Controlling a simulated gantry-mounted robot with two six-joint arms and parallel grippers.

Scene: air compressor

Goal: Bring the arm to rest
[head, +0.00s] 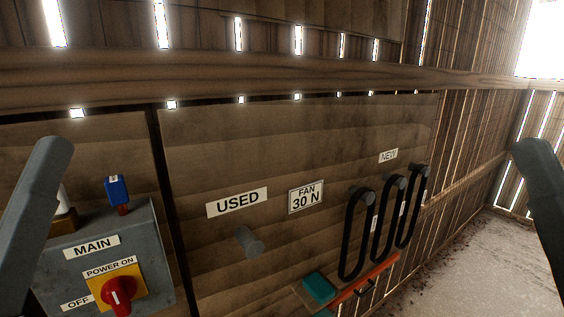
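Part of my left arm (38,215) rises along the left edge, in front of the grey switch box. Part of my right arm (545,205) stands at the right edge. Both are dark grey links, apart from each other and from the wall panel. Neither gripper's fingers can be made out, so I cannot see whether they are open or hold anything.
The USED peg (249,242) is empty. Several black belts (357,235) hang under NEW, above an orange-red object (365,283).

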